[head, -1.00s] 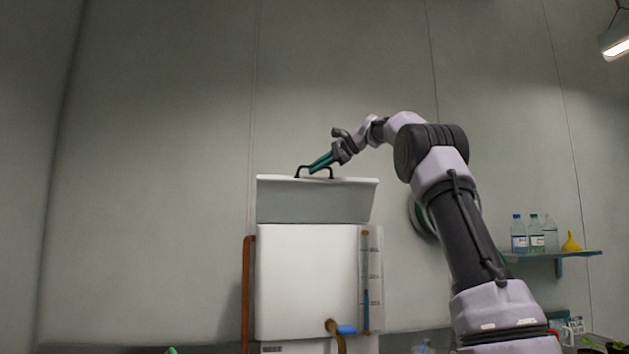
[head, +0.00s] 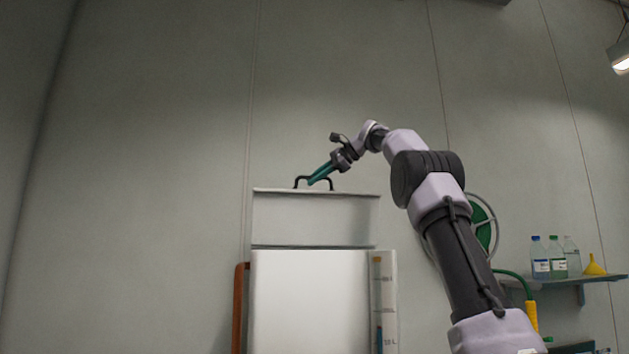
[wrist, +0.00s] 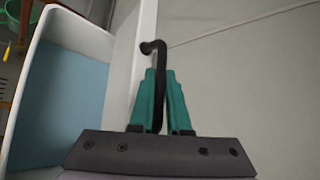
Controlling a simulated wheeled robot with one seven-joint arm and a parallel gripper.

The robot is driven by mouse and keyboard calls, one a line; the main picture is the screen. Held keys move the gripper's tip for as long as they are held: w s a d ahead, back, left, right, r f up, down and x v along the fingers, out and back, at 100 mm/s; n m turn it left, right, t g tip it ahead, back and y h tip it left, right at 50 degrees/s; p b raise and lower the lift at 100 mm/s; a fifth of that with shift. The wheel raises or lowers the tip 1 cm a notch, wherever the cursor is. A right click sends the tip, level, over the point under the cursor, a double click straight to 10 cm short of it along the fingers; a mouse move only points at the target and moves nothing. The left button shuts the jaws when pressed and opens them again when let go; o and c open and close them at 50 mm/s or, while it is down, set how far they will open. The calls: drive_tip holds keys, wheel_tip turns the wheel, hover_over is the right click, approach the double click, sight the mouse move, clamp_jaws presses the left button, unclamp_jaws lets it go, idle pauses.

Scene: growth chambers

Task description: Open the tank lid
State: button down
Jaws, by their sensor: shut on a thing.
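The white tank (head: 305,300) stands against the wall in the head view. Its lid (head: 312,220) is raised, its broad face showing above the tank body. A black handle (head: 299,180) sits at the lid's top edge. My gripper (head: 318,177) has its green fingers shut on that handle. In the wrist view the fingers (wrist: 161,80) close around the black handle (wrist: 155,46). The lid (wrist: 124,75) shows there nearly edge-on, and the tank's open, bluish inside (wrist: 60,100) shows to its left.
A clear gauge tube (head: 385,300) runs down the tank's right side, and a brown pipe (head: 240,305) stands at its left. A green hose reel (head: 483,228) is behind my arm. A shelf (head: 570,281) at right holds bottles and a yellow funnel (head: 594,266). Bare wall surrounds the lid.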

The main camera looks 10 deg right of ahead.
drive_tip(key=c, duration=0.9)
unclamp_jaws()
drive_tip(key=v, duration=1)
drive_tip(key=shift+s+d+r, duration=0.1)
drive_tip(key=shift+s+d, duration=0.15)
drive_tip(key=shift+d, duration=0.05)
